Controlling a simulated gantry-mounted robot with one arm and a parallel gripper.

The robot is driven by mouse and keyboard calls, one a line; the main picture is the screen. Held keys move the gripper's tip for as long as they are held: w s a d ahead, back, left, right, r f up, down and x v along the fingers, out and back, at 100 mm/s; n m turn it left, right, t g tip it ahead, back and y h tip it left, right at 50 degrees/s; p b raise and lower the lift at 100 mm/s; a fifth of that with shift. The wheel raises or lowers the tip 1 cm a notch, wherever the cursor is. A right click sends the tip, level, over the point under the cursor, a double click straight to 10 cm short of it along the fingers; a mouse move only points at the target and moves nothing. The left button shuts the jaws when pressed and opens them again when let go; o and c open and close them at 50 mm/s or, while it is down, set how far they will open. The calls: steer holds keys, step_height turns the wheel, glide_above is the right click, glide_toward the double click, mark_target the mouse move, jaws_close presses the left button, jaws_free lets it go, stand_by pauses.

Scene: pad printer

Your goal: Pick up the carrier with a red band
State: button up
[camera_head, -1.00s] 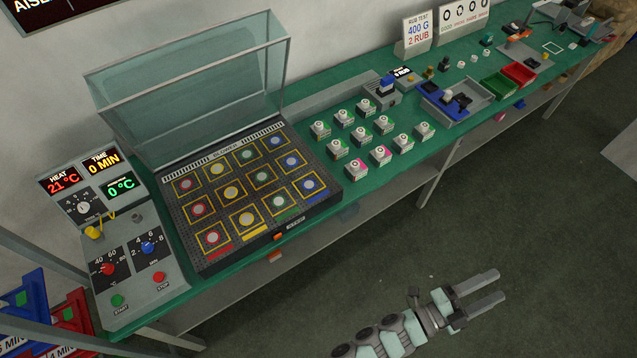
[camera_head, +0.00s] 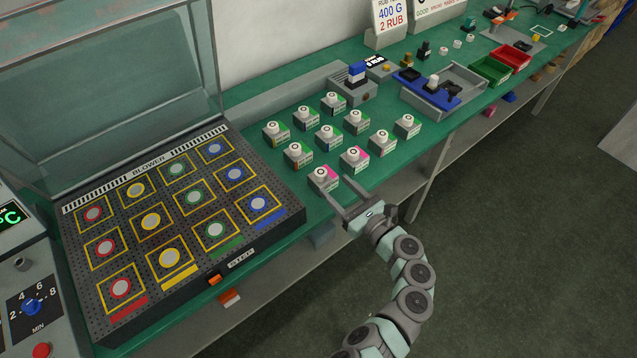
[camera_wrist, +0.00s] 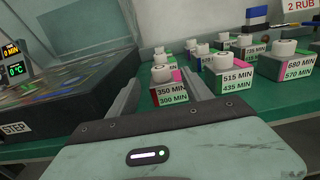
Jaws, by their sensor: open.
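Several carriers, small pale blocks with white round tops and coloured sides, stand in rows on the green bench. The nearest carrier (camera_head: 322,178) has a pinkish-red patch on its side; in the wrist view it (camera_wrist: 168,88) reads 350 MIN over 300 MIN. Another carrier (camera_head: 354,159) with a pink side stands behind it to the right; it also shows in the wrist view (camera_wrist: 229,77).
The black blower plate (camera_head: 150,275) with coloured squares and a raised clear lid stands to the left. Green (camera_head: 490,70) and red bins (camera_head: 517,57) are farther right.

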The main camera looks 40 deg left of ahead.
mark_target(324, 177)
steer(key=a, duration=0.1)
steer(key=a+b, duration=0.1)
steer(key=a, duration=0.3)
steer(key=shift+w+a, duration=0.2)
steer(key=shift+w, duration=0.05)
steer(key=shift+w+a+f+b, duration=0.15)
steer(key=shift+w+a+b, duration=0.05)
steer(key=shift+a+b, duration=0.3)
steer(key=a, duration=0.1)
steer(key=a+b, duration=0.2)
steer(key=shift+w+a+f, duration=0.25)
steer(key=shift+w+f, duration=0.05)
steer(key=shift+w, duration=0.05)
steer(key=shift+w+a+r, duration=0.1)
steer(key=shift+a+r, duration=0.05)
steer(key=shift+a, duration=0.2)
steer(key=shift+c, duration=0.5)
jaws_close()
